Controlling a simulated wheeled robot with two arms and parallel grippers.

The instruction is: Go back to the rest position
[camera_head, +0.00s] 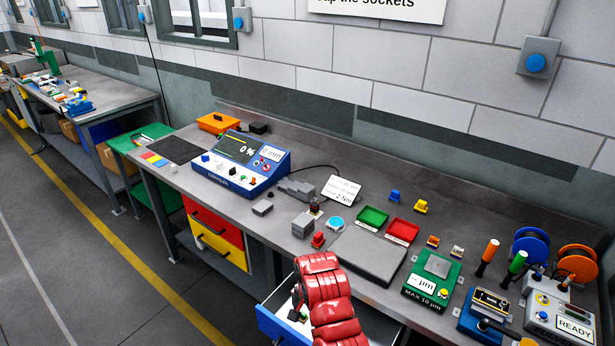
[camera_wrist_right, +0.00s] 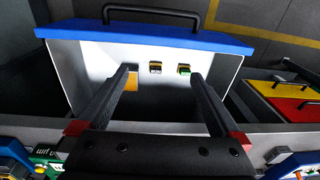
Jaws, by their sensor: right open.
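My right gripper (camera_wrist_right: 161,78) is open in the right wrist view, with its two dark fingers reaching over an open drawer (camera_wrist_right: 90,70). The drawer has a blue front (camera_wrist_right: 150,36) and a black handle (camera_wrist_right: 150,11). Inside it are a small dark-and-yellow piece (camera_wrist_right: 155,67), a green-topped piece (camera_wrist_right: 184,70) and an orange piece (camera_wrist_right: 131,82) partly behind the left finger. In the head view, my red right arm (camera_head: 328,300) covers much of the same drawer (camera_head: 283,330), and its fingers cannot be made out. My left gripper is not in view.
The workbench (camera_head: 190,185) holds a blue instrument (camera_head: 240,162), a grey plate (camera_head: 366,252), green (camera_head: 373,216) and red (camera_head: 402,230) trays, a green gauge (camera_head: 432,282) and a spool station (camera_head: 560,315). A red-and-yellow drawer cabinet (camera_head: 216,240) stands below. Floor at left is clear.

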